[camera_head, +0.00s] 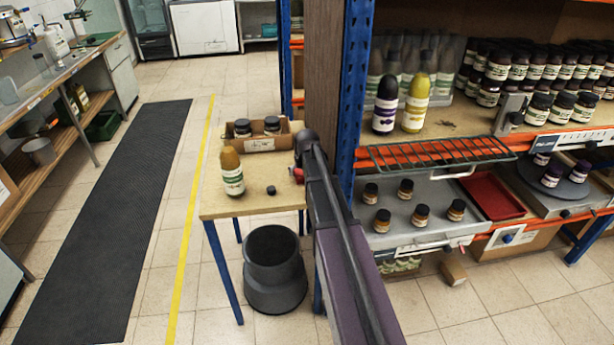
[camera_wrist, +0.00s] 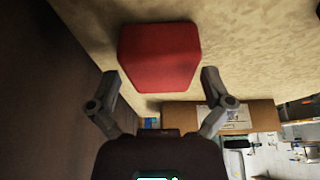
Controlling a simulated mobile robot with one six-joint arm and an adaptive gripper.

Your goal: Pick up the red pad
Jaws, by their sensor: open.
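The red pad (camera_wrist: 160,55) is a plain block with rounded edges, lying on a pale tan surface in the wrist view. My gripper (camera_wrist: 160,80) is open, with one finger to each side of the pad's near end. The fingers look apart from the pad, and nothing is held. In the head view a small bit of red (camera_head: 298,173), likely the pad, shows at the right of the small wooden table (camera_head: 215,206). My arm hides most of that spot, and the fingertips cannot be made out there.
A cardboard box (camera_head: 262,144) with dark-lidded jars stands behind on the table. A mustard-yellow bottle (camera_head: 231,172) and a small black cap (camera_head: 271,190) are left of my arm. A blue rack post (camera_head: 352,100) and brown panel stand close. A red tray (camera_head: 492,195) lies on the rack.

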